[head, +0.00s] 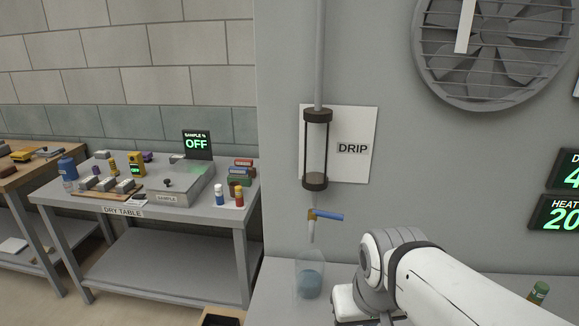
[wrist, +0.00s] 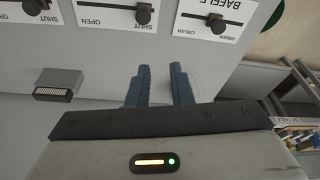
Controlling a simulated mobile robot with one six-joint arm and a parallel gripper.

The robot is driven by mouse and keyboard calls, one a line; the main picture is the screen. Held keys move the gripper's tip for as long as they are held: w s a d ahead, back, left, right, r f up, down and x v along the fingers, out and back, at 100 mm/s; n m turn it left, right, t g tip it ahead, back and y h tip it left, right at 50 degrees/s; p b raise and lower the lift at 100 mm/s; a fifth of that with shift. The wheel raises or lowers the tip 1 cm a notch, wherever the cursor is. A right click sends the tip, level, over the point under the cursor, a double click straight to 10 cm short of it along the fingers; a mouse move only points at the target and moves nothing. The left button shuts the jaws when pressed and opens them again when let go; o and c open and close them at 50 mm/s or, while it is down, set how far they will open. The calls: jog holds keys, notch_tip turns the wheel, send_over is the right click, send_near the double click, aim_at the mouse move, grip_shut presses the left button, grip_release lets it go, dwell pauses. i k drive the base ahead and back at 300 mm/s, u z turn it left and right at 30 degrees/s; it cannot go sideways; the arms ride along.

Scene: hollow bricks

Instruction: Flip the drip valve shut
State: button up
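The drip valve is a small brass body with a blue lever (head: 327,216) on the pipe below the glass drip chamber (head: 316,150), beside the "DRIP" sign (head: 353,148). The lever lies about level and points right. A clear beaker (head: 309,262) with blue liquid stands below the outlet. My gripper (wrist: 160,83) shows in the wrist view with its two dark blue fingers apart and nothing between them. In the head view my arm is at the lower right, below and right of the valve, and hides the fingers. The valve is not in the wrist view.
The wrist view shows an upside-down panel with dark sliders on cards marked "OPEN" and "SHUT" (wrist: 115,14) and "BAFFLE" (wrist: 213,18), and a grey box (wrist: 58,84). The dry table (head: 140,208) stands at left. A green-capped bottle (head: 538,292) is at lower right. A fan (head: 495,45) is above.

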aim_at(313, 214)
jog(key=u, duration=0.6)
jog(key=k, duration=1.15)
jog(key=z, duration=0.6)
jog(key=i, duration=1)
jog(key=z, duration=0.05)
